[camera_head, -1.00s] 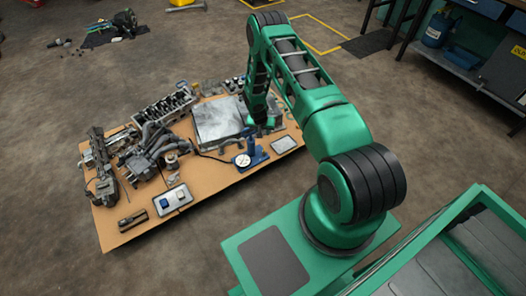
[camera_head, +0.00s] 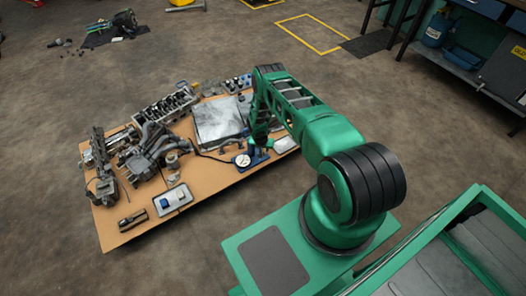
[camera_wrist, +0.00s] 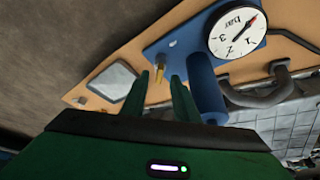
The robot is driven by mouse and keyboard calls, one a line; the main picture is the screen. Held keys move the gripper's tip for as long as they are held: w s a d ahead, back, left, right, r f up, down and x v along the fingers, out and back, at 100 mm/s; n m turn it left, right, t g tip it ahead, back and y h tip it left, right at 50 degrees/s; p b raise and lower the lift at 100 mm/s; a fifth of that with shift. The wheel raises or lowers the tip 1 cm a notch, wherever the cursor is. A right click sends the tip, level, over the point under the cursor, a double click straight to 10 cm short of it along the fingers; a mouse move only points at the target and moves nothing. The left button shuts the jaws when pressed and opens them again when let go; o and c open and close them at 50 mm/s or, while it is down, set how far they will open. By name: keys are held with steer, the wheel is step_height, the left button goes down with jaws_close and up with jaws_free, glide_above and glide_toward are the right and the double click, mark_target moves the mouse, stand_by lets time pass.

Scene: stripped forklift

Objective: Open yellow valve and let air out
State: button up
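The small yellow valve (camera_wrist: 159,73) stands on a blue plate (camera_wrist: 165,45) in the wrist view. My gripper (camera_wrist: 161,80) is open, with its two green fingers apart and the valve showing between the fingertips. I cannot tell whether either finger touches it. A blue cylinder (camera_wrist: 205,90) stands just right of the right finger. A white round gauge marked "bar" (camera_wrist: 237,33) sits above it, its red-tipped needle pointing to the upper right. In the head view, my gripper is low over the blue pump assembly; the gauge (camera_head: 243,160) shows beside it, and my arm hides the valve.
The assembly is on a brown board (camera_head: 225,181) crowded with engine parts (camera_head: 148,146). A grey plate (camera_head: 218,120) lies behind the gauge. A light tray (camera_wrist: 112,82) lies left of my fingers.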

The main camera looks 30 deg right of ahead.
mark_target(264, 151)
steer(key=shift+x, duration=1.25)
jaws_close()
steer(key=shift+n, duration=0.3)
steer(key=n, duration=0.1)
steer(key=n+y, duration=0.1)
steer(key=n, duration=0.1)
steer(key=n+t, duration=0.1)
steer(key=shift+s+d+n+y, duration=0.1)
steer(key=shift+d+n+y, duration=0.2)
steer(key=shift+n+y, duration=0.1)
steer(key=shift+d+n+y, duration=0.1)
steer(key=shift+n+y, duration=0.5)
steer(key=shift+n, duration=1.1)
